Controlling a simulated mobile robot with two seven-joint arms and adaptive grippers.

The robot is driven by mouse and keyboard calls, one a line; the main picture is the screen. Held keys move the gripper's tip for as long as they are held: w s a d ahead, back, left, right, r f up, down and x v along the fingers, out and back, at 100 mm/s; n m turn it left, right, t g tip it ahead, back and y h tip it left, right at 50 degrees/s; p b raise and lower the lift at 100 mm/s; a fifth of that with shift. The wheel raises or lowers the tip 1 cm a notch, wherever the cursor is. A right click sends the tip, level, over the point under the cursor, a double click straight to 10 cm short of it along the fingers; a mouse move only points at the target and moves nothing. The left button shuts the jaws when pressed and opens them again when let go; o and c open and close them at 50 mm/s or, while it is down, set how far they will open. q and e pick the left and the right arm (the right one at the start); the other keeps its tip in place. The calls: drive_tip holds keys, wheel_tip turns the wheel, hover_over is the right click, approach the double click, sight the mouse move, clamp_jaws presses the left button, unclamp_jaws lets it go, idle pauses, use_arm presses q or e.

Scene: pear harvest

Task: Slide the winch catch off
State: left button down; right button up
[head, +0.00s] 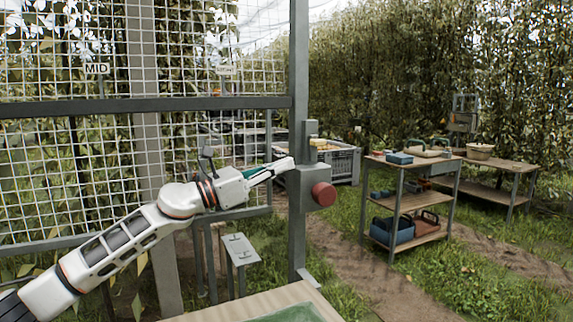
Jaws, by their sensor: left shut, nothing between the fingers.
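My left gripper (282,166) is shut, with its fingertips close to a grey metal box (308,184) on the upright post. I cannot tell whether the fingertips touch it. A round red knob (324,194) sticks out from the right side of this box. A smaller grey block (311,128) is fixed to the post just above. I cannot tell for sure which of these parts is the winch catch. My right gripper is not in view.
A grey crate (345,165) stands behind the post. A shelved bench (410,200) with tools is to the right. A wooden board edge (200,310) lies at the bottom.

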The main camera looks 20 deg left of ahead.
sight(310, 141)
use_arm(q)
drive_tip(key=x, duration=0.7)
drive_tip(key=shift+f, duration=0.1)
drive_tip(key=shift+w+d, duration=0.3)
drive_tip(key=shift+w, duration=0.05)
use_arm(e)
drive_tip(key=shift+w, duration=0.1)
use_arm(q)
drive_tip(key=shift+r, duration=0.2)
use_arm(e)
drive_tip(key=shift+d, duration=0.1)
use_arm(q)
drive_tip(key=shift+r, duration=0.3)
wheel_tip(310, 141, up, 3)
drive_tip(key=shift+s+f+p, duration=0.1)
drive_tip(key=shift+p, duration=0.55)
drive_tip(key=shift+r, duration=0.35)
drive_tip(key=shift+a, duration=0.1)
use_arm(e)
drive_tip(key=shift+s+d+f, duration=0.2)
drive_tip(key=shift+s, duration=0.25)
